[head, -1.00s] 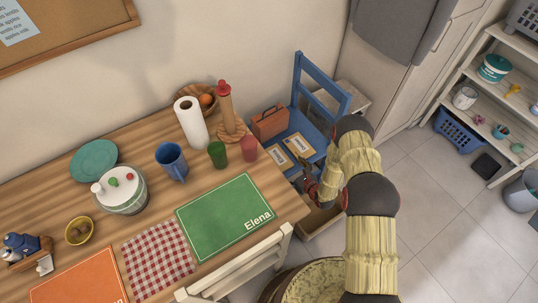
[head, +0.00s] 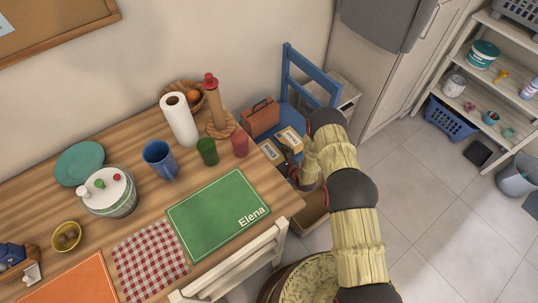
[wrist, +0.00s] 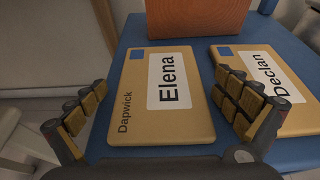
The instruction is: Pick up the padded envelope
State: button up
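Two flat tan padded envelopes lie on the blue chair seat. In the wrist view the left one, the Elena envelope (wrist: 160,95), reads "Elena" and "Dapwick" and has a blue corner square. The right one, the Declan envelope (wrist: 268,88), reads "Declan". My gripper (wrist: 161,84) is open and empty, its fingers spread on either side of the Elena envelope; the right finger overlaps the gap and the Declan envelope's edge. Whether the fingers touch anything I cannot tell. In the head view my gripper (head: 292,170) is at the near edge of the seat, partly hiding the envelopes.
A brown case (head: 261,118) stands behind the envelopes on the blue chair (head: 312,76). The wooden table (head: 120,222) with an Elena placemat (head: 215,213) is close on the left. An open box (head: 309,212) sits below my gripper.

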jog(key=shift+s, duration=0.1)
jog(key=shift+c, duration=1.2)
